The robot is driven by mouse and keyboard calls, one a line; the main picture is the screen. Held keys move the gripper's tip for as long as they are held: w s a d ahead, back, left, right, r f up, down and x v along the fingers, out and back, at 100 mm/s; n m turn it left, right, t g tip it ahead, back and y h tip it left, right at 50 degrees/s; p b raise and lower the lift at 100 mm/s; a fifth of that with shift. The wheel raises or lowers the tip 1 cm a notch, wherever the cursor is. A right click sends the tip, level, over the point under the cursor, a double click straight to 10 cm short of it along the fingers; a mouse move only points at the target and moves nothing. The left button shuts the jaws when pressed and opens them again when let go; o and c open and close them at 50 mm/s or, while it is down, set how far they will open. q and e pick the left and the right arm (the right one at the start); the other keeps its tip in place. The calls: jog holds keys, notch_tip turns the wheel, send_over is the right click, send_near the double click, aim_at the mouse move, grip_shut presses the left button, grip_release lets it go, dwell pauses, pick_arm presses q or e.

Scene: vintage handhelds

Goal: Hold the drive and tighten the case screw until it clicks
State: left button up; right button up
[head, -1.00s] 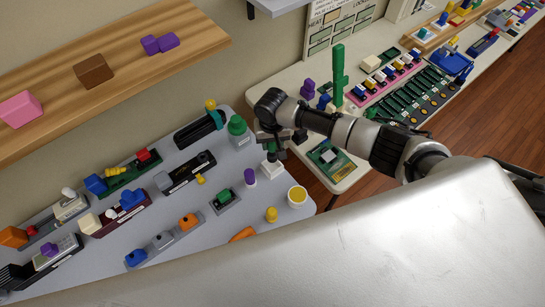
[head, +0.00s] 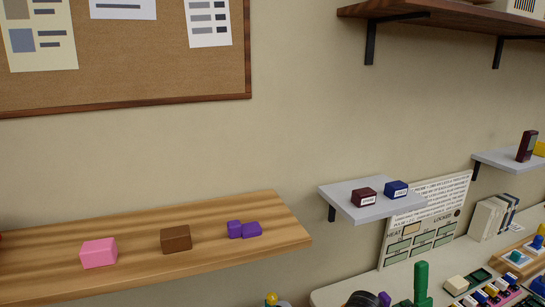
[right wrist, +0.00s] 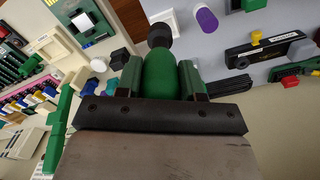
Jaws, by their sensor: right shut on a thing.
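My right gripper (right wrist: 160,68) shows in the right wrist view. It is shut on a rounded green tool handle (right wrist: 160,82) with a dark collar and tip (right wrist: 160,36) pointing away from the palm. A white block (right wrist: 163,20) lies just beyond the tip; I cannot tell whether they touch. A dark labelled device (right wrist: 265,48) with a yellow knob lies on the grey table to the right. I cannot tell which thing is the drive, and no case screw can be made out. My left gripper is in neither view.
A purple cylinder (right wrist: 206,20) stands near the tip. A green upright piece (right wrist: 62,125) and crowded small parts are at left. In the head view, a wooden shelf (head: 130,225) holds coloured blocks, and a grey shelf (head: 345,190) holds two labelled boxes (head: 380,192).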

jog(key=s+d+r+n+b, duration=0.1)
jog(key=s+d+r+b, duration=0.2)
jog(key=s, duration=0.6)
notch_tip(320, 180, up, 2)
jog(key=shift+r, duration=0.15)
jog(key=shift+w, duration=0.1)
